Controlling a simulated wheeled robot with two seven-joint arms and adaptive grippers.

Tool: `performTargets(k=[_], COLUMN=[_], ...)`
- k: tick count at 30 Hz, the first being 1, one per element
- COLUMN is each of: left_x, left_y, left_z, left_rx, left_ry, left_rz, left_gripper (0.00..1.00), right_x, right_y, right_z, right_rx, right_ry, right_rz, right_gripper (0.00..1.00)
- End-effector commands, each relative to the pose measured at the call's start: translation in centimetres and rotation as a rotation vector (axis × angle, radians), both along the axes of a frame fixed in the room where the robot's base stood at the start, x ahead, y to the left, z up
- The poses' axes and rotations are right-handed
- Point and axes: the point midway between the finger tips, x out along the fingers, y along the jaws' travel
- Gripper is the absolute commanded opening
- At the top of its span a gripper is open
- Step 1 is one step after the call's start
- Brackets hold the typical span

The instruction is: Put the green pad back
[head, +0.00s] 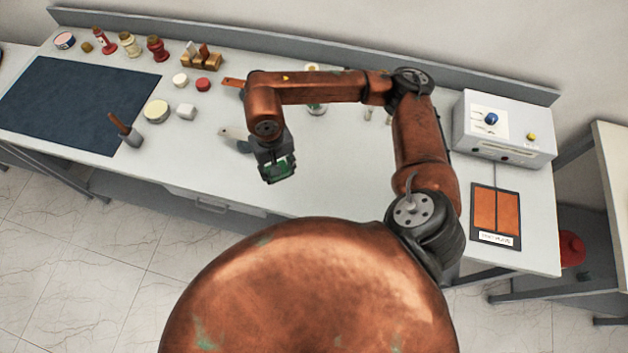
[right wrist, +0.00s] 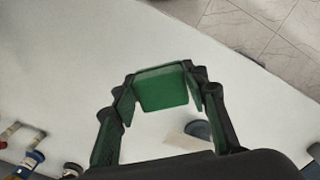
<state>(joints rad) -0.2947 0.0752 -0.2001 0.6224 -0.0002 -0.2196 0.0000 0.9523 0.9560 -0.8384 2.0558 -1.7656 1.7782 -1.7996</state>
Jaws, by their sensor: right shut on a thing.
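The green pad (right wrist: 162,88) is a flat, dark green square piece. It sits between the fingertips of my right gripper (right wrist: 160,85), which is shut on it. In the head view my right gripper (head: 279,172) points down over the front middle of the bench, and a little of the green pad (head: 283,166) shows at its tip. The white bench top shows behind the pad in the wrist view, and I cannot tell the height of the pad above it. My left gripper is not in view.
A dark blue mat (head: 75,103) lies at the left of the bench (head: 340,180). A holder with a brown handle (head: 131,137), a round cream tin (head: 156,111) and small blocks stand near it. A grey box (head: 503,128) and a tray of orange panels (head: 496,216) are at the right.

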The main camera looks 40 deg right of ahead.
Motion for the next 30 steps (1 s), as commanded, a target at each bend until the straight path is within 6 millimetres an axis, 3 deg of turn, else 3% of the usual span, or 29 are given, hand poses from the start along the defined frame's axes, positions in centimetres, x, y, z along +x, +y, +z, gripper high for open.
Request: performTargets(k=[1, 6, 12, 16, 25, 30], left_x=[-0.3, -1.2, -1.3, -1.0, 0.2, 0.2], left_y=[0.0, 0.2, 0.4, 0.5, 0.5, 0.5], left_z=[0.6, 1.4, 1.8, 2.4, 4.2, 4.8], left_rx=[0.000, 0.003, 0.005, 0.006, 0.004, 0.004], left_ry=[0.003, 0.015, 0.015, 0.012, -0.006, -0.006], left_rz=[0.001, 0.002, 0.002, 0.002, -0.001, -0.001], left_gripper=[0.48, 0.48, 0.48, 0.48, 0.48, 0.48], right_x=[-1.0, -3.6, -5.0, -4.7, -3.2, -2.6], right_y=[1.7, 5.0, 6.3, 4.4, -2.5, -4.8], right_z=[0.7, 1.6, 2.0, 1.2, -1.9, -5.1], right_rx=[0.005, -0.002, -0.005, -0.009, -0.010, -0.007], right_ry=[0.002, 0.000, -0.007, -0.006, -0.004, -0.003], right_rz=[-0.034, -0.197, -0.304, -0.321, -0.322, -0.318], right_gripper=[0.18, 0.18, 0.18, 0.18, 0.18, 0.18])
